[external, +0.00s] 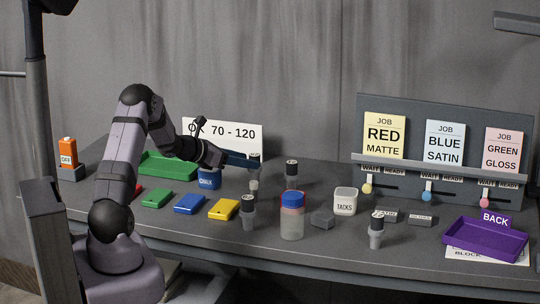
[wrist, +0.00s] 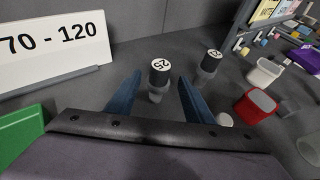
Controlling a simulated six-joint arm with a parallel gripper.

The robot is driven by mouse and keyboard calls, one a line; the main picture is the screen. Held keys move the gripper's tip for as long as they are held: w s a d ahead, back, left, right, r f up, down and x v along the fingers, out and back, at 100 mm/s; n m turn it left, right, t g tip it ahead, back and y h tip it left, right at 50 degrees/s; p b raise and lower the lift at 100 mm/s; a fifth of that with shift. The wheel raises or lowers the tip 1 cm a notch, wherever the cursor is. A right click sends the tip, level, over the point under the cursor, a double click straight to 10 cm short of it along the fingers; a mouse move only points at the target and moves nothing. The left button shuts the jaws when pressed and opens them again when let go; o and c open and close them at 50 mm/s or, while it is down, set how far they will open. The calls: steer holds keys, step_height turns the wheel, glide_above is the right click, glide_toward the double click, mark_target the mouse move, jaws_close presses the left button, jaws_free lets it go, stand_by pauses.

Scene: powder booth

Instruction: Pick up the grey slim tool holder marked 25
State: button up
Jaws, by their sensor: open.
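A slim holder marked 25 (wrist: 160,66), with a black top, a white label and a paler grey lower part, stands upright in the wrist view. It is between my gripper's two blue fingers, near their tips, with gaps on both sides. In the external view this holder (external: 254,183) stands at the end of my gripper (external: 243,161), partly hidden by it. My gripper (wrist: 160,80) is open and empty. A similar holder (wrist: 211,62) stands just to the right; its mark is hard to read. It also shows in the external view (external: 291,174).
Other similar holders (external: 248,212) (external: 376,230) stand nearer the front. A blue chalk tub (external: 208,180) is close to my gripper. A blue-capped bottle (external: 292,216) and a tacks tub (external: 345,201) stand right. A white sign (wrist: 50,45) stands left in the wrist view.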

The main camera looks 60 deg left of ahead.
steer(key=shift+p+x, duration=0.9)
steer(key=shift+x, duration=1.3)
steer(key=shift+a, duration=0.1)
steer(key=shift+r, duration=0.1)
jaws_close()
